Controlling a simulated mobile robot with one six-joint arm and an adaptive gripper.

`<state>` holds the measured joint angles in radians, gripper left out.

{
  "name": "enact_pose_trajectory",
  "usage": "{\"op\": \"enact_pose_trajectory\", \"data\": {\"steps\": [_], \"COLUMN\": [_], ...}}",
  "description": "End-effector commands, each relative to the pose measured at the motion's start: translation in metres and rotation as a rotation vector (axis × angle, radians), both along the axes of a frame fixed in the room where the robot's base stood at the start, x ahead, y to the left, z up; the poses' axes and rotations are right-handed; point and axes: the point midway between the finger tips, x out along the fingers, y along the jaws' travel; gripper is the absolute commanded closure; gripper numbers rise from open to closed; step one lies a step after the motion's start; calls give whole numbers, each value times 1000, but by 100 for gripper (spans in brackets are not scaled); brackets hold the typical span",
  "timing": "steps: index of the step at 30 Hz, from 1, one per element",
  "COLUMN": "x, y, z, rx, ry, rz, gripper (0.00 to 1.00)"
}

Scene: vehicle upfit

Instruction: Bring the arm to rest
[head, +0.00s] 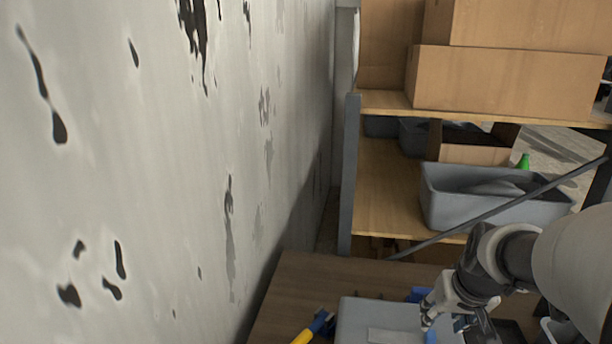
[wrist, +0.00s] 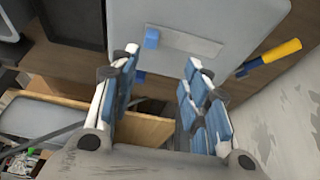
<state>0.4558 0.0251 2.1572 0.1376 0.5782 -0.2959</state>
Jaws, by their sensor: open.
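My arm reaches in from the right edge in the head view, and my gripper (head: 440,310) hangs over the wooden bench at the lower right. In the wrist view my gripper (wrist: 161,62) has its two blue-padded fingers spread apart, with nothing between them. Past the fingertips is a grey surface, seemingly a case or bin (wrist: 235,22), with a flat pale strip (wrist: 188,41) and a small blue piece (wrist: 151,38). I cannot tell the exact gap between the fingertips and it.
A yellow-handled tool (head: 303,336) lies on the bench (head: 300,285) left of the grey case (head: 350,318). A stained wall (head: 150,170) bounds the left. Behind the bench stands a shelf rack (head: 349,180) with cardboard boxes (head: 505,82) and a grey bin (head: 470,212).

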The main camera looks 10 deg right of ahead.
Motion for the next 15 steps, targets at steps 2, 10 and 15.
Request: {"op": "enact_pose_trajectory", "data": {"steps": [2,10,15], "x": [-13,-105,-156], "y": [29,132,161], "z": [18,57,58], "rx": [-3,-1,-3], "ry": [-10,-18,-18], "rz": [38,180,237], "gripper": [57,57,57]}}
